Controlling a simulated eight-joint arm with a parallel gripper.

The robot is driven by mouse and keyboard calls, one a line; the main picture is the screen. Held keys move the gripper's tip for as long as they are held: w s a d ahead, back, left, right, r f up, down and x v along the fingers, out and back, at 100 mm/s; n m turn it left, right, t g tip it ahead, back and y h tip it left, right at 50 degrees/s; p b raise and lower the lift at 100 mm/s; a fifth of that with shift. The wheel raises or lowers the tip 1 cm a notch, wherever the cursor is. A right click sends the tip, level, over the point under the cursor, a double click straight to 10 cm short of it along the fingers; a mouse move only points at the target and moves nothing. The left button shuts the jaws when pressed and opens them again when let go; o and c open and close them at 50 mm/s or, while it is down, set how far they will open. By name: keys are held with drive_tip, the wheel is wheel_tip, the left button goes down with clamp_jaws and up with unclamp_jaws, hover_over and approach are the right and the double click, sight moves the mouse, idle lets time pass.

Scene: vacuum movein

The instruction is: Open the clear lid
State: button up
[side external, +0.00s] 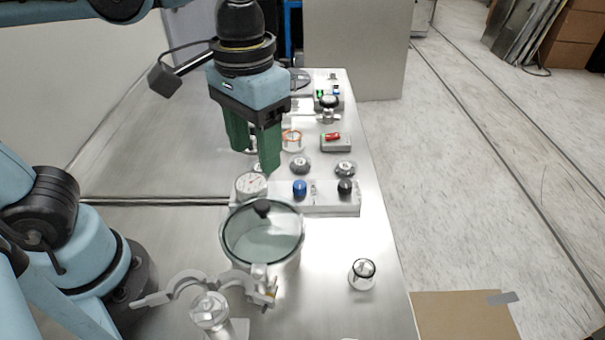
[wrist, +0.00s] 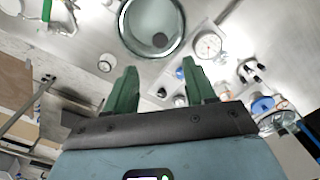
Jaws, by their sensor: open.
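The clear lid (side external: 275,222) is round with a dark rim and a black knob (side external: 262,207), and it sits on a round pot-like vessel (side external: 281,268) near the front of the bench. The lid shows at the top of the wrist view (wrist: 145,20), with its knob (wrist: 160,40) near the lower edge of the circle. My gripper (side external: 255,156) has two green fingers, open and empty, above the bench and behind the lid in the side view. Its fingers (wrist: 160,67) are spread apart in the wrist view, with nothing between them. The gripper is apart from the lid.
A white panel (side external: 325,198) with a dial gauge (side external: 250,184), a blue knob (side external: 300,188) and a black knob (side external: 345,187) stands just behind the vessel. A small glass jar (side external: 362,274) stands to the right. A grey clamp (side external: 190,281) is front left. The bench's left side is mostly clear.

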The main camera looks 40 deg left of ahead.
sight(261, 204)
wheel_tip(261, 204, down, 10)
drive_tip(key=shift+f, duration=0.15)
idle(0.4)
drive_tip(key=shift+c, duration=0.3)
clamp_jaws()
